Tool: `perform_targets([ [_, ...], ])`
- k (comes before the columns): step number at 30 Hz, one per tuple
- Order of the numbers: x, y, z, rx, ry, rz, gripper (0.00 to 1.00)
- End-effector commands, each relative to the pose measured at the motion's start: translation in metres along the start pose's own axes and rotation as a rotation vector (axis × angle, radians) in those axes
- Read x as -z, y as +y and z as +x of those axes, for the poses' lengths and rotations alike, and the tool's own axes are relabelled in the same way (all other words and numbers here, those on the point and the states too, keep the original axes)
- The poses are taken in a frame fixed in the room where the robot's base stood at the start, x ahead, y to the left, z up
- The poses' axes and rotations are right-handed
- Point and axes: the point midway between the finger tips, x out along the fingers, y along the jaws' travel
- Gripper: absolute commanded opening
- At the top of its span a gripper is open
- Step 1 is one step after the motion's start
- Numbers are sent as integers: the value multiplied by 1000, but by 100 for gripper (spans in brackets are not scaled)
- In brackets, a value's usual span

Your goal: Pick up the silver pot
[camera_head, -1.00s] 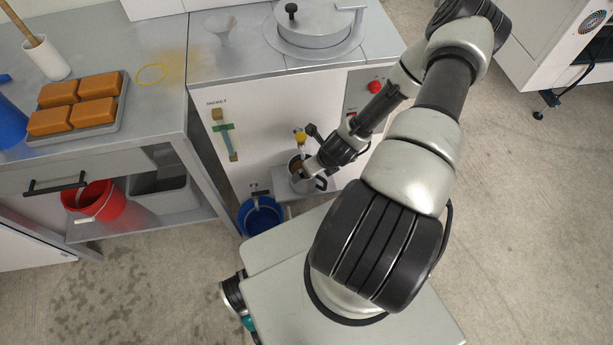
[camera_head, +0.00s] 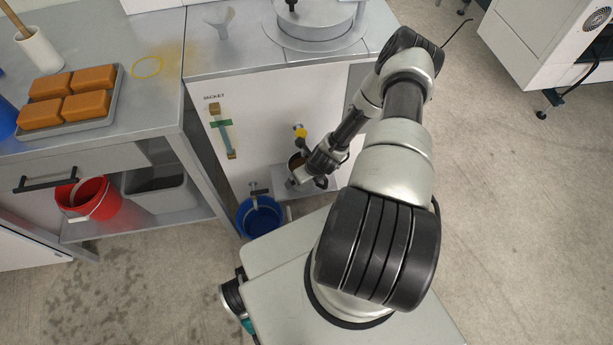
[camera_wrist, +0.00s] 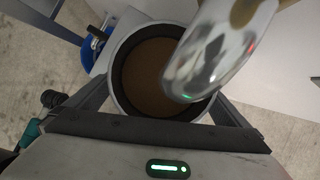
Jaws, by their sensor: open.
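The silver pot (camera_head: 292,164) stands on a small grey ledge on the front of the white machine, below a yellow-topped tap (camera_head: 300,132). My gripper (camera_head: 306,172) is at the pot and hides much of it in the head view. In the wrist view the pot (camera_wrist: 118,92) shows its round rim from above, with brown contents inside. A shiny metal spout (camera_wrist: 215,55) covers the pot's right part. My gripper (camera_wrist: 163,94) is open, with one dark finger on each side of the pot. I cannot tell whether the fingers touch it.
A red bucket (camera_head: 90,197) and a grey bin (camera_head: 160,192) sit on the shelf under the left bench. The tap and spout overhang the pot closely. The floor at right is mostly clear.

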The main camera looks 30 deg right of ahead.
Motion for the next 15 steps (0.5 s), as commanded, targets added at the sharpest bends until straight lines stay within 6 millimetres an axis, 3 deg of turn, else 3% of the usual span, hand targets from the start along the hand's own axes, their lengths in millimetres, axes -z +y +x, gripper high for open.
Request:
perform_targets([
  [8,0,0,3,0,0,0,98],
  [15,0,0,3,0,0,0,58],
])
